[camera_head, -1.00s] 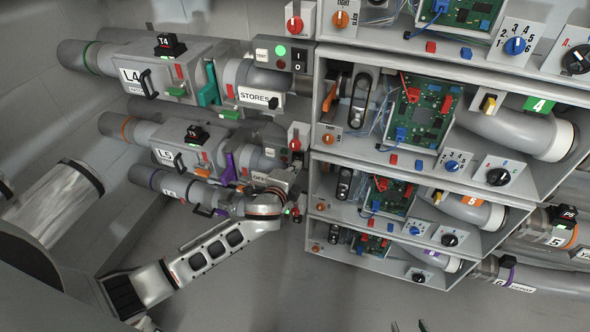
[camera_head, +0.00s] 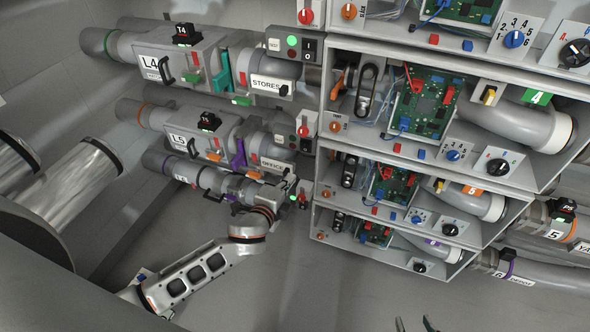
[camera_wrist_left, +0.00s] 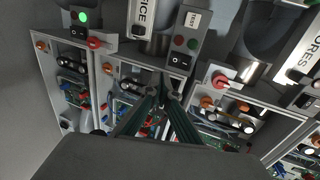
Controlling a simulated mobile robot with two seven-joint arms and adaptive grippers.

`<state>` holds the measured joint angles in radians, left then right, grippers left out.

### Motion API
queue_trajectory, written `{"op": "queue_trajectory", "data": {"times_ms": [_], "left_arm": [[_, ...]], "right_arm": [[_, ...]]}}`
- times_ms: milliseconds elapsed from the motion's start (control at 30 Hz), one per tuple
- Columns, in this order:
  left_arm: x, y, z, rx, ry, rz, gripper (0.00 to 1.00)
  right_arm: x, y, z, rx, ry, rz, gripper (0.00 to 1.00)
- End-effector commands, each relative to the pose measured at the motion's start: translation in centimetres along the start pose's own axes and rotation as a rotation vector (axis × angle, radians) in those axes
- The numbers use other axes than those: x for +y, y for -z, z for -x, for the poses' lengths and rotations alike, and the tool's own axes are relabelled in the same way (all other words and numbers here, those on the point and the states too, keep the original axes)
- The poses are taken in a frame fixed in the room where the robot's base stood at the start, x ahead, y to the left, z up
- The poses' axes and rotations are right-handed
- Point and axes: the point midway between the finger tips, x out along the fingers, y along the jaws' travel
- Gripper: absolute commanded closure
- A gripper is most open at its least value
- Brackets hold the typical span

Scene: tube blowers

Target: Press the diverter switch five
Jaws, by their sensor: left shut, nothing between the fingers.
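The L5 tube unit (camera_head: 177,137), labelled OFFICE at its right end, carries a small grey panel with a TEST mark, two dim lamps and a black I/O rocker switch (camera_head: 306,144). In the left wrist view this rocker (camera_wrist_left: 180,60) is upper centre. I cannot tell for sure that it is diverter switch five. My left gripper (camera_head: 303,198) is beside the L6 unit, below the L5 panel. Its dark fingers (camera_wrist_left: 168,92) are closed together, empty, and appear just below the rocker in the wrist view. My right gripper (camera_head: 416,325) shows only two separated fingertips at the bottom edge.
A rack of shelves (camera_head: 325,100) holds circuit boards, knobs and hoses right of the tubes. The L4 unit (camera_head: 150,63) is above L5, with its green lamp (camera_head: 291,40) lit. Red knobs (camera_head: 306,125) stick out close to the panels. Floor space is clear below the rack.

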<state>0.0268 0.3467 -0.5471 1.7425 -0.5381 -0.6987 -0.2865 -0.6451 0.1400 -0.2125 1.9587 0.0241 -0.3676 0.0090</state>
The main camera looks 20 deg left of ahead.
Motion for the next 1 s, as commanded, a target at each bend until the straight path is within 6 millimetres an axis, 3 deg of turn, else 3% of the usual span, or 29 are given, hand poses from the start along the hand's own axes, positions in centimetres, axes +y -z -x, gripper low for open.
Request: {"op": "queue_trajectory", "data": {"times_ms": [200,767,867,1000], "left_arm": [[0.5,0.0,1.6,-0.001,0.001,0.000,1.00],[0.6,0.0,1.7,0.000,-0.001,0.003,1.00],[1.9,0.3,2.4,0.009,-0.026,0.053,1.00],[6.6,1.5,5.5,0.039,-0.126,0.287,1.00]], "right_arm": [[0.0,0.1,0.1,0.002,0.000,-0.001,0.60],[0.0,0.1,0.1,0.002,0.000,-0.001,0.60],[-0.1,0.1,0.1,0.001,0.000,-0.001,0.60],[-0.1,0.0,0.1,0.000,0.000,-0.002,0.60]]}}
